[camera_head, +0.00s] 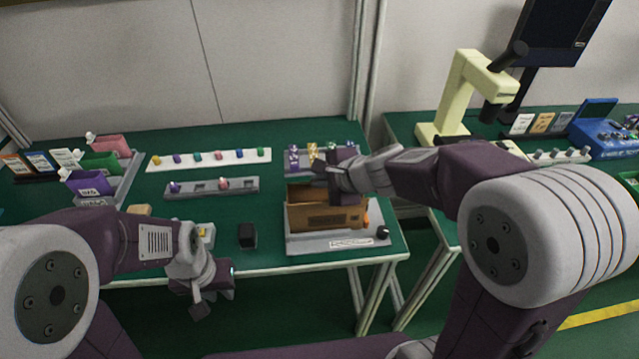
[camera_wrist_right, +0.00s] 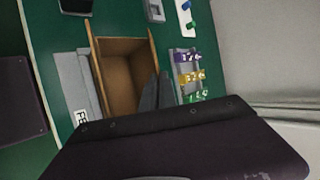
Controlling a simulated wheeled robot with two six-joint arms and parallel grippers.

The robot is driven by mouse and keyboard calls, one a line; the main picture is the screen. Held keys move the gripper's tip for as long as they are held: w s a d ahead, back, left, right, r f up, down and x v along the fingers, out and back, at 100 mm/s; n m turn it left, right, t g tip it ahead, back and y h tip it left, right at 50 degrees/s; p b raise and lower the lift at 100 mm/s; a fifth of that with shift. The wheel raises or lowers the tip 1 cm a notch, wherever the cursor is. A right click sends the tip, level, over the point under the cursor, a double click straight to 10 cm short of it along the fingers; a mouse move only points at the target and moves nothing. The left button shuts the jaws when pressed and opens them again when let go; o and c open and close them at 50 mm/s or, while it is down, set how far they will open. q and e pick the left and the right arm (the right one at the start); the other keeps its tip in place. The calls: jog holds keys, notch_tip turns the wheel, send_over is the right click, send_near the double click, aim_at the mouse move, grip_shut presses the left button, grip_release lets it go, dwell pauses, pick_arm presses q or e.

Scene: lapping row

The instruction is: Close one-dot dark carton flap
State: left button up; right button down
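A brown carton (camera_head: 325,217) stands open at the top on a grey fixture plate (camera_head: 302,243) on the green table. In the right wrist view I look into the open carton (camera_wrist_right: 122,75). I cannot make out any dot mark on its flaps. My right gripper (camera_head: 322,168) is above the carton's back right part and hides some of its rim. In the right wrist view its fingers (camera_wrist_right: 157,93) lie close together at the carton's edge, with nothing seen between them. I cannot tell whether they touch it. My left gripper (camera_head: 212,303) hangs in front of the table's front edge, away from the carton.
A black block (camera_head: 247,235) stands left of the carton. A black knob (camera_head: 382,232) is at the plate's right end. Behind are a rack of small coloured parts (camera_head: 294,160) and a white strip of coloured pegs (camera_head: 208,159). Coloured bins (camera_head: 88,184) are at the left.

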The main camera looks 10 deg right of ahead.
jog(key=c, duration=2.1)
grip_release()
jog(key=o, duration=0.5)
jog(key=shift+c, duration=0.2)
jog(key=p+v, duration=0.4)
jog(key=v, duration=0.5)
jog(key=shift+s+f, duration=0.1)
